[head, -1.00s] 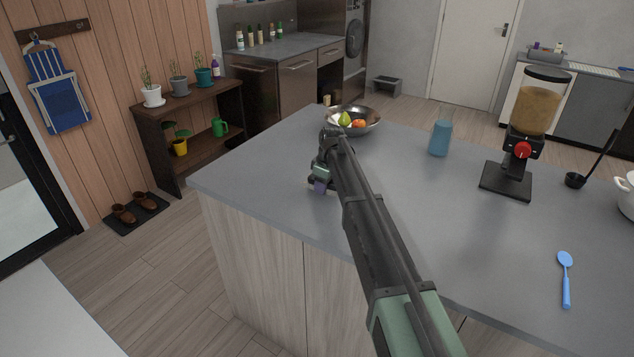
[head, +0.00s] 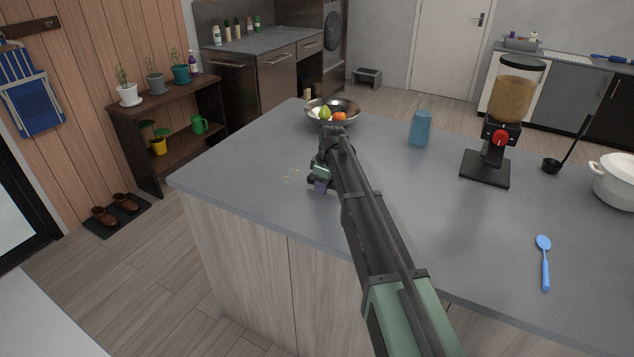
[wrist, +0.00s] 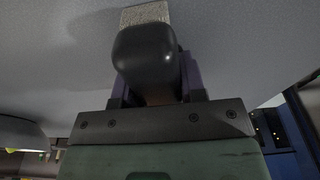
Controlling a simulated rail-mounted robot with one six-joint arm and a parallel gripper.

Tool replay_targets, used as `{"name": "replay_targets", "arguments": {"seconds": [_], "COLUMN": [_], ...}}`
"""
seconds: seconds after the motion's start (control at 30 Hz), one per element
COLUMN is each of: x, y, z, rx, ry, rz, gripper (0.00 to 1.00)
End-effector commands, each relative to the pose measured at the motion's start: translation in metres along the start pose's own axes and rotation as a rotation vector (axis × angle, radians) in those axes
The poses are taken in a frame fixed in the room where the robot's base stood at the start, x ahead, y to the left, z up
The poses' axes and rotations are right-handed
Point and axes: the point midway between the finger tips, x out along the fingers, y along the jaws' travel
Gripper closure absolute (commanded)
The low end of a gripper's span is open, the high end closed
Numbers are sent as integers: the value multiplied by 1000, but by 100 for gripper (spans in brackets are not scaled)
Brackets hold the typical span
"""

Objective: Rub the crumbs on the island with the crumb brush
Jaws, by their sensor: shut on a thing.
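The crumbs (head: 295,176) are a small pale scatter on the grey top of the island (head: 240,168), near its left end in the head view. My gripper (head: 321,186) is low over the island just right of the crumbs. In the wrist view my gripper (wrist: 152,88) is shut on the crumb brush (wrist: 146,52), which shows a dark rounded body and a pale bristle patch at its far end. My gripper mostly hides the brush in the head view. I cannot tell if the bristles touch the top.
A fruit bowl (head: 332,110) stands behind my gripper, with a blue tumbler (head: 420,128) to its right. A dispenser (head: 490,140), ladle (head: 552,165), white pot (head: 613,182) and blue spoon (head: 544,262) are further right. The island's left corner is clear.

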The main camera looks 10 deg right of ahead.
Motion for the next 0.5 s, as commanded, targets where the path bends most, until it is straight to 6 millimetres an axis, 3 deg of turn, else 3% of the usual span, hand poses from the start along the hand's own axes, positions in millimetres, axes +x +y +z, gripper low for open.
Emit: {"name": "replay_targets", "arguments": {"seconds": [0.5], "x": [-4], "y": [-4], "z": [33], "rx": [2], "ry": [0], "rz": [0], "gripper": [88]}}
